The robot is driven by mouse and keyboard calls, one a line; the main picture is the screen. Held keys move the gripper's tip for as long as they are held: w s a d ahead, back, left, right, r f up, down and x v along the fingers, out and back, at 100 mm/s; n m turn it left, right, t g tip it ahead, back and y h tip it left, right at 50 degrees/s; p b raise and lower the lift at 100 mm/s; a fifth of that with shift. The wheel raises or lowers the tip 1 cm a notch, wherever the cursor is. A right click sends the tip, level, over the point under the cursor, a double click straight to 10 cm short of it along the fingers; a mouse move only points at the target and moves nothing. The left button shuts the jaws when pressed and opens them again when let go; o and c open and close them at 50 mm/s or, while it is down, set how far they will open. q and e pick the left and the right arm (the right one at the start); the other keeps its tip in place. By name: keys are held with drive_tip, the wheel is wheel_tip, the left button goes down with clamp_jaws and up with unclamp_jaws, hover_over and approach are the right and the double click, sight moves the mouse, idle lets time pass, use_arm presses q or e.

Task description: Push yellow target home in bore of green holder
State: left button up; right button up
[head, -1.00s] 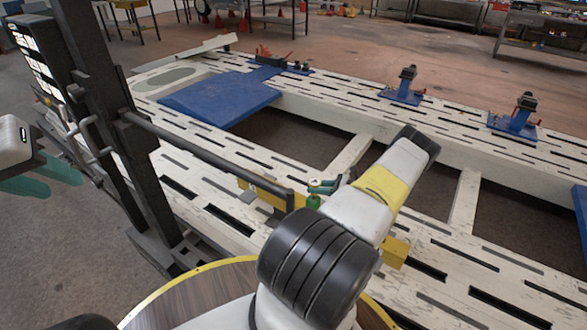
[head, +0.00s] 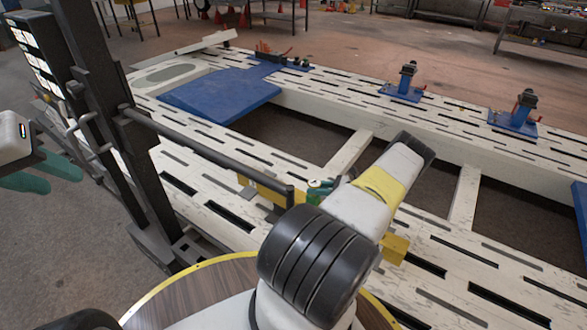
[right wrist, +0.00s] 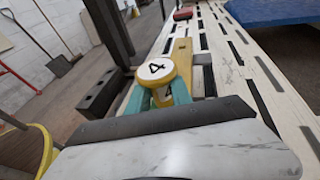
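The yellow target (right wrist: 157,70), with a white round face marked 4, shows in the right wrist view. The two teal fingers of my right gripper (right wrist: 160,96) lie against its sides, shut on it. In the head view my right gripper (head: 322,186) is small and partly behind my right arm, over the near beam of the bench. A bit of green shows at its fingers; I cannot tell holder from finger there. The bore and the target's depth in it are hidden. My left gripper (head: 38,174) is open and empty at the left edge, away from the bench.
A yellow bar (right wrist: 181,54) lies behind the target on the slotted white frame bench (head: 210,195). A dark upright post with a horizontal bar (head: 205,153) stands close to the left. A blue plate (head: 220,97) and blue clamp stands (head: 403,88) are farther back.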

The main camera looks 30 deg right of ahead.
drive_tip(key=o, duration=0.5)
drive_tip(key=shift+c, duration=0.2)
drive_tip(key=v, duration=0.7)
drive_tip(key=shift+s+d+r, duration=0.2)
drive_tip(key=shift+s+d, duration=0.05)
